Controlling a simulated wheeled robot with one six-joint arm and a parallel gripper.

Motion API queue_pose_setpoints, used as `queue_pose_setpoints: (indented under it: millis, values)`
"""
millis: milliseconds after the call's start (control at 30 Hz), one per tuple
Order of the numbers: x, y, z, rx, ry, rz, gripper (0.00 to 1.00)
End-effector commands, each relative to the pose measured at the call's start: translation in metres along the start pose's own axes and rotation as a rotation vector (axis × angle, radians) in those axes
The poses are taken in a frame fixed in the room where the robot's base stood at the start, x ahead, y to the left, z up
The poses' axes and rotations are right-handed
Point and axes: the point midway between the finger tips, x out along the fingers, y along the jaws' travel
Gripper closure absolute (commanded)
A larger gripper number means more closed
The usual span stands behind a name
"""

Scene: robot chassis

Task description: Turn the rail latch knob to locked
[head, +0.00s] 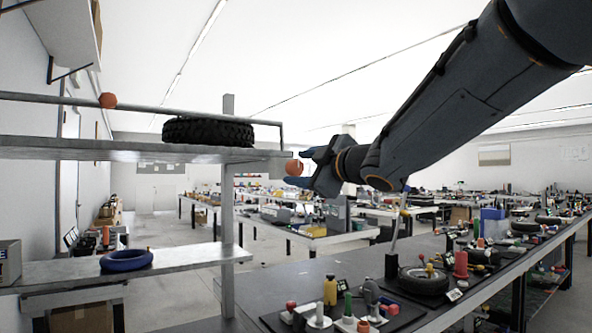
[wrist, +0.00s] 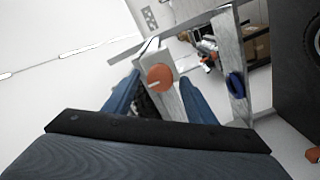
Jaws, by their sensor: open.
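An orange round knob (head: 294,167) sits at the right end of the upper shelf, just beyond my gripper (head: 308,166). In the wrist view the knob (wrist: 161,77) faces me on a pale plate, with a short white mark on its face pointing left. My gripper (wrist: 160,90) is open, with one blue finger on each side of the knob in that view. I cannot tell whether the fingers touch it. A second orange round piece (head: 108,100) is on the metal rail above the shelf at the left.
A black tire (head: 208,132) lies on the upper shelf (head: 60,149) behind the rail. A blue ring (head: 126,261) lies on the lower shelf. A crowded workbench (head: 405,318) fills the right, below my arm. Floor shows between shelves and benches.

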Motion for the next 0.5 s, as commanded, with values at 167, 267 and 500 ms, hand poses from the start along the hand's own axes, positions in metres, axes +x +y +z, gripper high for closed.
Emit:
queue_pose_setpoints:
  millis: [167,267,500]
  values:
    - [-0.031,0.000,0.000,-0.003,-0.001,0.002,0.49]
    - [-0.043,0.001,0.000,-0.001,0.001,0.002,0.49]
    - [-0.055,0.000,0.000,-0.001,0.000,0.000,0.49]
